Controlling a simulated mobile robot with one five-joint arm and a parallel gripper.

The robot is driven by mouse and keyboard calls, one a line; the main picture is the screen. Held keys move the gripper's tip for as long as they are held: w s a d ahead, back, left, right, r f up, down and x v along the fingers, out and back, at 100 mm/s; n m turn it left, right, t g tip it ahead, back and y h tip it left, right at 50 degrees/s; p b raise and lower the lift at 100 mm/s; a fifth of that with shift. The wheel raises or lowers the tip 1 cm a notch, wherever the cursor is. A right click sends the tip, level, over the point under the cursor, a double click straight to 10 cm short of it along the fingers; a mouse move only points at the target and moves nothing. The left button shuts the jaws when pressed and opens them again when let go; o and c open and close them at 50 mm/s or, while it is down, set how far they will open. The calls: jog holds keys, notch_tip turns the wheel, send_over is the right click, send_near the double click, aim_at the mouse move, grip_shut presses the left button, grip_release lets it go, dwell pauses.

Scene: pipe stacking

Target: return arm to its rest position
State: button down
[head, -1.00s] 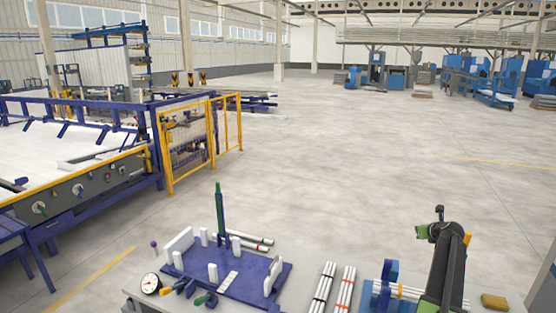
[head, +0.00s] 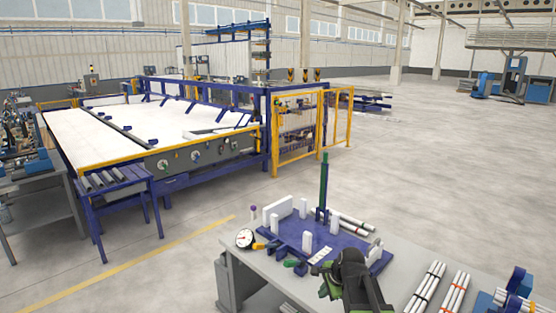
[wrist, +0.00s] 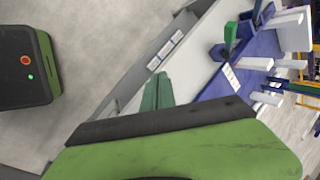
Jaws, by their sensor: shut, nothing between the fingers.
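My gripper (head: 330,287) is low at the bottom of the head view, in front of the grey table (head: 285,268). In the wrist view its green fingers (wrist: 157,92) are together with nothing between them. The blue fixture plate (head: 345,237) with white posts lies on the table just beyond my arm; it also shows at the upper right of the wrist view (wrist: 228,82). My arm hides part of the table and of the plate's near side.
A round dial gauge (head: 245,238) stands at the table's left corner. White pipes with black bands (head: 425,288) and with orange bands (head: 454,293) lie right of my arm. A blue-framed machine (head: 160,140) stands left. Open floor (head: 450,180) lies beyond the table.

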jog(key=s+f+n+g+h, duration=0.1)
jog(key=s+n+g, duration=0.1)
jog(key=s+n, duration=0.5)
jog(key=s+d+f+n+g+h, duration=0.1)
jog(key=s+f+n+g, duration=0.1)
jog(key=s+n, duration=0.6)
jog(key=shift+s+f, duration=0.25)
jog(key=shift+s, duration=0.05)
